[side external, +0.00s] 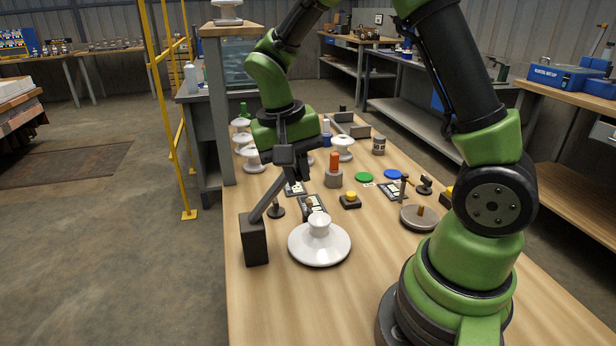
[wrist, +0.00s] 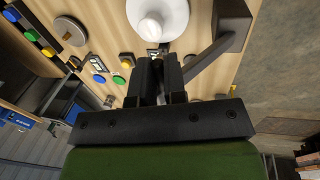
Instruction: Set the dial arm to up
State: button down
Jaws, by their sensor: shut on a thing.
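The dial is a dark upright block (side external: 255,240) at the table's near left edge, with a dark dial arm (side external: 267,203) on it. The arm slants up and to the right in the side view, ending at my gripper (side external: 300,170). In the wrist view the block (wrist: 234,22) is at the upper right and the dial arm (wrist: 208,58) runs down-left to the fingers (wrist: 160,68). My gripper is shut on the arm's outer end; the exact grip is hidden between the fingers.
A white insulator disc (side external: 319,245) stands close right of the block. Several white insulators, an orange-topped cylinder (side external: 334,170), a yellow button (side external: 350,200) and a grey disc with a peg (side external: 418,217) stand around. The near table front is clear.

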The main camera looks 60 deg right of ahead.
jog(key=w+a+r+g+h, duration=0.1)
jog(key=w+a+g+h, duration=0.3)
jog(key=w+a, duration=0.4)
jog(key=shift+w+a+g+h, duration=0.25)
jog(key=shift+a+g+h, duration=0.05)
jog(key=shift+g+h, duration=0.1)
dwell(0.5)
jog(key=shift+a, duration=0.15)
dwell(0.3)
jog(key=c, duration=1.2)
grip_release()
jog(key=shift+o, duration=0.2)
jog(key=shift+d, duration=0.2)
